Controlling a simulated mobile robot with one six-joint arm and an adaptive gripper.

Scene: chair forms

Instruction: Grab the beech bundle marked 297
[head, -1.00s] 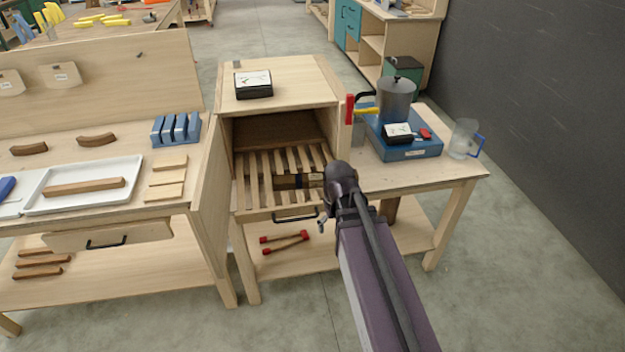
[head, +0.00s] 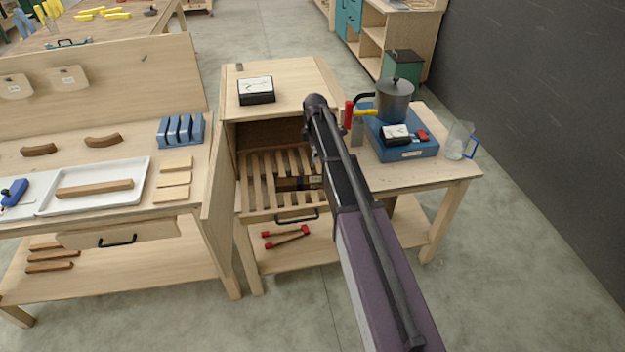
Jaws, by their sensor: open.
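A dark brown bundle (head: 288,184) with a pale band or label at its right end lies on the slatted rack (head: 262,190) inside the open wooden cabinet. Its marking is too small to read, so I cannot confirm 297. My arm reaches up from the bottom right, and its wrist is in front of the cabinet's right side. My gripper (head: 314,157) is open, mostly hidden beside the arm, just above and right of the bundle. It appears empty and apart from the bundle, though contact is hard to judge.
The cabinet top holds a black-and-white box (head: 256,90). At right, a side table carries a blue unit (head: 405,146) with a grey pot (head: 394,100), and a clear jug (head: 459,140). A workbench with a white tray (head: 132,172) stands left. The cabinet's side walls bound the rack.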

